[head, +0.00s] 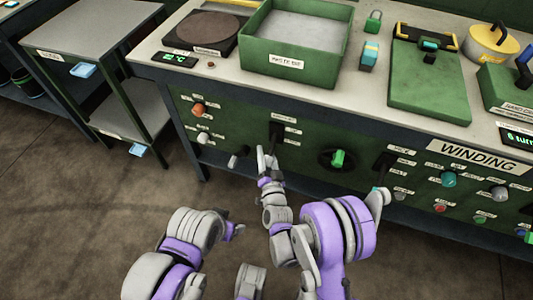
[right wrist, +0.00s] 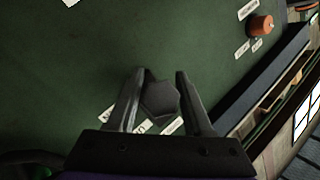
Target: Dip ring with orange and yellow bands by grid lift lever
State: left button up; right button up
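I cannot make out a ring with orange and yellow bands in either view. My right gripper (head: 264,160) is in front of the green cabinet panel, close to a dark lever (head: 238,156) at its left and below another dark lever (head: 276,132). In the right wrist view, the right gripper (right wrist: 158,74) has its fingers apart, with a dark angular knob (right wrist: 160,100) between or just beyond them. I cannot tell whether they touch it. My left gripper (head: 236,231) seems to be low over the floor; its fingers are unclear. The lever labels are too small to read.
The bench top carries a green tray (head: 290,75), a dark round plate (head: 208,30), a green board (head: 430,85) and a yellow round tin (head: 493,42). An orange knob (head: 198,109) and a green knob (head: 338,158) stick out of the panel. A grey cart (head: 90,40) stands left.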

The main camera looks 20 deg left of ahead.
grip_shut()
dwell(1.1)
